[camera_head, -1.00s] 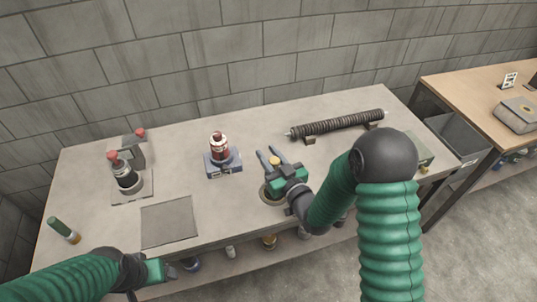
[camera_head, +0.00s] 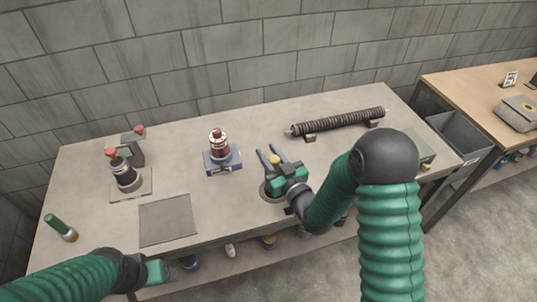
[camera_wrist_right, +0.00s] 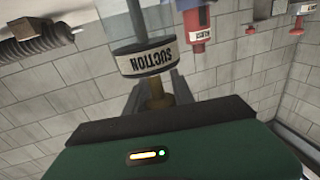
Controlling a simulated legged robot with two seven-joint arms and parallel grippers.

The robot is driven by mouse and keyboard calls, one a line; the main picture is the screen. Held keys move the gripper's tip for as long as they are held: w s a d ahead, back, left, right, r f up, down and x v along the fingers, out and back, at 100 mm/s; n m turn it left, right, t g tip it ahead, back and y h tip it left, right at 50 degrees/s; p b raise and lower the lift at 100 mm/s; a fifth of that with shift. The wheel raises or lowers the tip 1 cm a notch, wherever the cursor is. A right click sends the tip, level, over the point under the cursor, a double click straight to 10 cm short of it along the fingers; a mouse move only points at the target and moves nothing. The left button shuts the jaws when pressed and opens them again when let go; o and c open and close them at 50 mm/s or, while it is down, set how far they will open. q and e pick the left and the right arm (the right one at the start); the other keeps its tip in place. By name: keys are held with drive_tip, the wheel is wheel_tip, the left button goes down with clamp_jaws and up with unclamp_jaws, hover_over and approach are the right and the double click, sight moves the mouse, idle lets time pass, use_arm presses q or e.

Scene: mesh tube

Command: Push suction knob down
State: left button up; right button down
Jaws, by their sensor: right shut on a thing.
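The suction fixture shows in the right wrist view as a clear cylinder with a pale band reading SUCTION (camera_wrist_right: 145,58). A brass-coloured knob (camera_wrist_right: 156,92) sticks out from it between my fingers. In the head view the yellowish knob (camera_head: 275,160) shows between the two grey fingers of my right gripper (camera_head: 270,155), above a round dark base (camera_head: 268,192) near the table's front edge. The right gripper is shut on the knob; my green gripper body hides most of the fixture. My left gripper (camera_head: 150,275) is low at the table's front left, and its fingers are not clear.
A red-and-white bottle-like unit (camera_head: 217,143) stands on a blue-grey base at table centre. A ribbed dark tube (camera_head: 338,122) lies on supports at the back right. Red-topped units (camera_head: 122,172), a flat grey plate (camera_head: 167,220) and a green-capped cylinder (camera_head: 60,228) are at left.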

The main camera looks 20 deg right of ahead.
drive_tip(key=c, duration=1.5)
unclamp_jaws()
drive_tip(key=shift+f, duration=0.3)
drive_tip(key=o, duration=0.4)
drive_tip(key=shift+o, duration=0.2)
